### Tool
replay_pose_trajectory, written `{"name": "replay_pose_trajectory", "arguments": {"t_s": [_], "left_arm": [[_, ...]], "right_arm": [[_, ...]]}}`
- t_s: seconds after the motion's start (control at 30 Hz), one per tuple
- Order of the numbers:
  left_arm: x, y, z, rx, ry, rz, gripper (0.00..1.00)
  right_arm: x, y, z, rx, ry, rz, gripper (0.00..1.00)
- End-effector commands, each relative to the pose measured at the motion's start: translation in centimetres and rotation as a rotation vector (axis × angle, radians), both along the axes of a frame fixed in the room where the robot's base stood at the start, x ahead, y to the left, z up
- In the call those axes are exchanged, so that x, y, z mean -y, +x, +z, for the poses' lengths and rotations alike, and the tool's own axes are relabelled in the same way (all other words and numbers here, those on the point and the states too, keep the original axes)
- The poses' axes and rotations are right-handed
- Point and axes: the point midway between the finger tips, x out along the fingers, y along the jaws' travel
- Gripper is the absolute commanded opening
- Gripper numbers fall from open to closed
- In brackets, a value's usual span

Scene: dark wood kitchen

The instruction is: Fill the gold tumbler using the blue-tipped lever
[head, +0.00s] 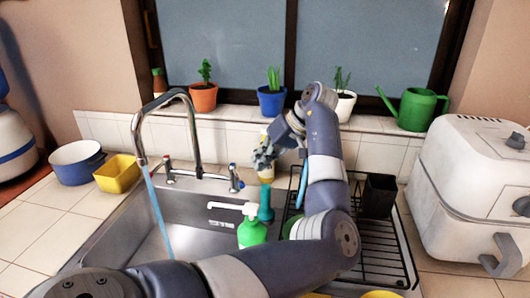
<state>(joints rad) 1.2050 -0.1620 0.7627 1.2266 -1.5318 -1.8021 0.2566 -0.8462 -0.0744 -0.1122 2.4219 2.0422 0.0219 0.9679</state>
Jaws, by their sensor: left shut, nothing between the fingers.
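The chrome tap (190,120) arches over the sink, and a blue stream of water (156,205) runs from its spout down into the basin. The blue-tipped lever (236,181) is at the right end of the tap's base; a red-tipped lever (167,163) is at the left end. My left gripper (262,158) is shut and empty, just right of and above the blue-tipped lever, apparently apart from it. I cannot make out the gold tumbler; the foot of the stream is partly hidden by my left arm. My right gripper is out of view.
A green soap bottle (252,233) with a white pump stands by the sink's right side. A black drying rack (385,245) holds a dark cup (379,195). A yellow tub (118,174) and white-blue pot (77,161) stand left. Yellow items show partly at the bottom edge.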

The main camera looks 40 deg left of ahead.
Motion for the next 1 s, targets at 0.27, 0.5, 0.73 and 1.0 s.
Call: {"name": "replay_pose_trajectory", "arguments": {"t_s": [0.27,0.5,0.73,1.0], "left_arm": [[-2.4,-1.1,-3.3,-0.001,0.0,0.001,0.0],[-3.0,-1.4,-4.4,0.0,0.0,0.0,0.0],[-3.0,-1.4,-4.4,0.0,0.0,0.0,0.0],[-4.8,-2.5,-4.1,0.0,0.002,0.002,0.0]], "right_arm": [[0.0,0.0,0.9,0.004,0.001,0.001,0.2],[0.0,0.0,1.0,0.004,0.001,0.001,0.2],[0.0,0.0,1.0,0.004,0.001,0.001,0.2],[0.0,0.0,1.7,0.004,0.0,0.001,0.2]]}}
